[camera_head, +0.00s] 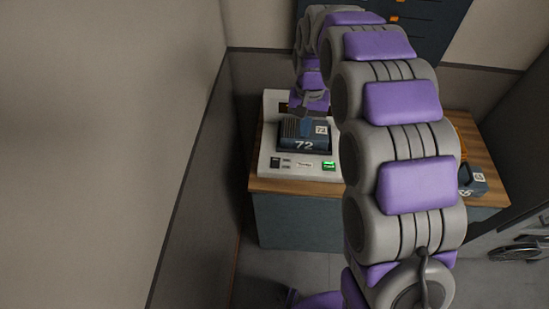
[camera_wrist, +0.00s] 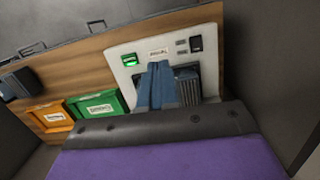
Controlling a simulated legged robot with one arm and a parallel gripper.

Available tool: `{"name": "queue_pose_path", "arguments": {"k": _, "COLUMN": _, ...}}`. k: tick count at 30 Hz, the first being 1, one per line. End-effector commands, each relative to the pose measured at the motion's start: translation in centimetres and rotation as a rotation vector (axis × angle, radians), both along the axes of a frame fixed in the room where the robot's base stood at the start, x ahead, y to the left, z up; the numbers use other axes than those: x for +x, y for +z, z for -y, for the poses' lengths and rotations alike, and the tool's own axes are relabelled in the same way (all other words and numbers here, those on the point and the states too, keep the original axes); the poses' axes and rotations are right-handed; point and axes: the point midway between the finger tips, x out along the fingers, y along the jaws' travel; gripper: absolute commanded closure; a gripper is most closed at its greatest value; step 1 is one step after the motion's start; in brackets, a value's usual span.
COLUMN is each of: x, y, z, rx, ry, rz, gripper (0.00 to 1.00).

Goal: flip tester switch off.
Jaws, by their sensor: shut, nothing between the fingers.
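The tester is a white panel (camera_head: 268,140) on a wooden bench. A dark battery block marked 72 (camera_head: 304,145) sits on it. The tester's black switch (camera_head: 275,163) is at its front left corner in the head view, and it also shows in the wrist view (camera_wrist: 196,44). A small green lit display (camera_head: 328,166) is at the other end of the front edge. The switch lever's position is too small to tell. My gripper (camera_head: 314,101) is shut and empty above the back of the tester, behind the battery. The arm partly hides the panel's right side.
The wooden bench (camera_head: 262,184) stands against the back wall. In the wrist view a green bin (camera_wrist: 97,105) and an orange bin (camera_wrist: 50,117) sit beside the tester. Another dark battery (camera_head: 473,180) stands at the bench's right end. The left wall (camera_head: 190,190) is close by.

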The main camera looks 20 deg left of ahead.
Motion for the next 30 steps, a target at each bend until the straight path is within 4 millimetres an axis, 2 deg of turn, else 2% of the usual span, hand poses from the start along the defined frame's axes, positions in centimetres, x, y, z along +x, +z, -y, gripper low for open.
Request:
{"name": "queue_pose_path", "arguments": {"k": 1, "x": 0.5, "y": -1.1, "z": -1.4, "rx": 0.000, "ry": 0.011, "rz": -0.001, "gripper": 1.00}}
{"name": "queue_pose_path", "arguments": {"k": 6, "x": 1.7, "y": -3.8, "z": -5.3, "rx": 0.003, "ry": 0.034, "rz": 0.002, "gripper": 1.00}}
{"name": "queue_pose_path", "arguments": {"k": 12, "x": 2.3, "y": -6.0, "z": -8.4, "rx": 0.007, "ry": 0.053, "rz": 0.005, "gripper": 1.00}}
{"name": "queue_pose_path", "arguments": {"k": 18, "x": 2.4, "y": -6.8, "z": -9.4, "rx": 0.007, "ry": 0.058, "rz": 0.004, "gripper": 1.00}}
{"name": "queue_pose_path", "arguments": {"k": 30, "x": 2.4, "y": -7.2, "z": -9.4, "rx": 0.006, "ry": 0.059, "rz": 0.003, "gripper": 1.00}}
